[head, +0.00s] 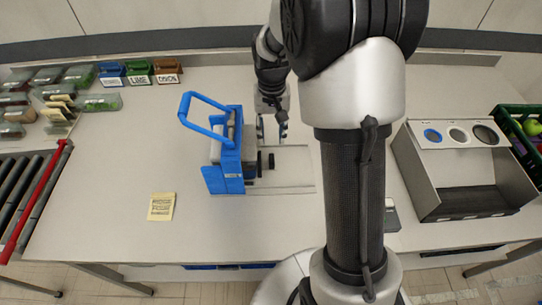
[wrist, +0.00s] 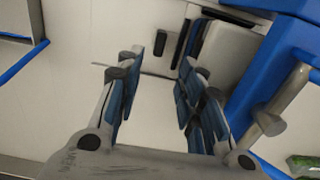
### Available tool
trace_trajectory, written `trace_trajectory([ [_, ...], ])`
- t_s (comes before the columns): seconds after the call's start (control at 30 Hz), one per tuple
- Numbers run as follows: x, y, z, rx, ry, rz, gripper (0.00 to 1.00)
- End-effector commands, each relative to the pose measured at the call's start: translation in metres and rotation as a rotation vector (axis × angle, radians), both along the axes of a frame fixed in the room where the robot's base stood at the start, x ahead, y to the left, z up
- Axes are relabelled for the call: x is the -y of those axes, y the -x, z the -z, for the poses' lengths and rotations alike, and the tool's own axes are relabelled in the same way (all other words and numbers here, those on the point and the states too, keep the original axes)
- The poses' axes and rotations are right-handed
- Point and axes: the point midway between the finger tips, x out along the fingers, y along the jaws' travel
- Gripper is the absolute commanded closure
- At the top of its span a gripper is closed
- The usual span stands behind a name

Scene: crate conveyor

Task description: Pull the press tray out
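A blue press (head: 225,168) with a raised blue lever frame stands left of the middle of the table. A dark handle (head: 271,160) sticks out from its right side, low above a pale flat guide (head: 292,168) on the table. In the wrist view a black bar handle (wrist: 181,46) shows by a pale front, beyond the fingertips. The tray behind it is mostly hidden by the press body. My gripper (head: 271,130) is beside the press's right side, behind the handle in the head view. In the wrist view my gripper (wrist: 160,78) is open, its blue-padded fingers apart with nothing between them.
A yellow note (head: 161,206) lies front left. Several labelled bins (head: 138,73) and green containers stand at the back left. A roller conveyor (head: 30,190) is at the left edge. A grey box with round openings (head: 462,170) and a green crate (head: 515,125) are at right.

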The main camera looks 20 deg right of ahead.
Motion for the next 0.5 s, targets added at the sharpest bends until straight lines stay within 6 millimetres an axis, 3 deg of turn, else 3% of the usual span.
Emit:
trace_trajectory([
  [0.03,0.000,0.001,0.016,-0.003,0.000,0.000,0.65],
  [0.2,0.000,0.001,0.053,-0.004,-0.001,-0.001,0.65],
  [0.5,0.000,0.001,0.106,-0.002,-0.001,-0.001,0.65],
])
